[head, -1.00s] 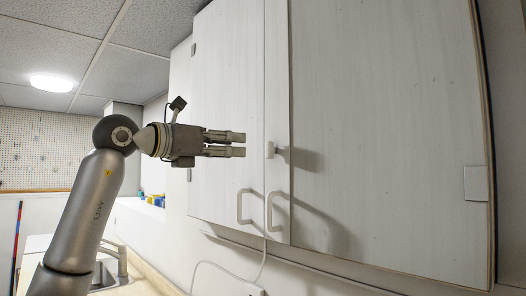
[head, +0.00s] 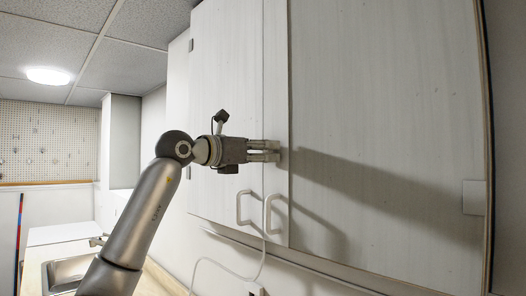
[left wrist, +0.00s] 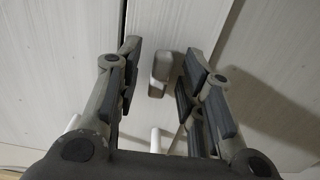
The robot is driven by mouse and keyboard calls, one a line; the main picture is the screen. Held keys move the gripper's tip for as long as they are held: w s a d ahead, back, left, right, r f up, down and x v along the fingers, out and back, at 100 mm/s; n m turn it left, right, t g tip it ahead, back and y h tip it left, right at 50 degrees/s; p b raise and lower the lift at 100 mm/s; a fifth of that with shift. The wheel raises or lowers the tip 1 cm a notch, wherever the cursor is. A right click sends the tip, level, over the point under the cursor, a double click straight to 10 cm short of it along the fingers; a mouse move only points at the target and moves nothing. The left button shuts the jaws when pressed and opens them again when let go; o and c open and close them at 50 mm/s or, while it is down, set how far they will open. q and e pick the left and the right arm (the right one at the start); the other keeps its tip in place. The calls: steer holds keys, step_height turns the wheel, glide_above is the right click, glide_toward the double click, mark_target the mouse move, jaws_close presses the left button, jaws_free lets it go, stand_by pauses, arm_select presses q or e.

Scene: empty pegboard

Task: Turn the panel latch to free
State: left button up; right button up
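The panel latch (left wrist: 166,66) is a small pale block on the cabinet front, near the seam between the door panels. In the left wrist view it sits between the two fingers of my left gripper (left wrist: 160,54), with gaps visible on both sides. In the head view my left gripper (head: 277,151) reaches the cabinet front with its fingertips at the latch, and the fingers hide it. The left gripper is open. The cabinet doors (head: 385,120) are whitish and shut. My right gripper is not in view.
Two pale loop handles, a left one (head: 241,208) and a right one (head: 270,214), stand out below the gripper. A white cable (head: 225,268) hangs beneath the cabinet. A sink (head: 68,272) and counter lie at lower left.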

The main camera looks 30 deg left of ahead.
arm_select(q)
jaws_close()
steer(key=n, duration=0.4)
steer(key=shift+a, duration=0.1)
steer(key=n, duration=0.4)
steer(key=shift+b, duration=0.3)
steer(key=n, duration=0.5)
steer(key=shift+a+f+b, duration=0.1)
steer(key=shift+b, duration=0.3)
steer(key=shift+n+b, duration=0.5)
steer(key=shift+n, duration=2)
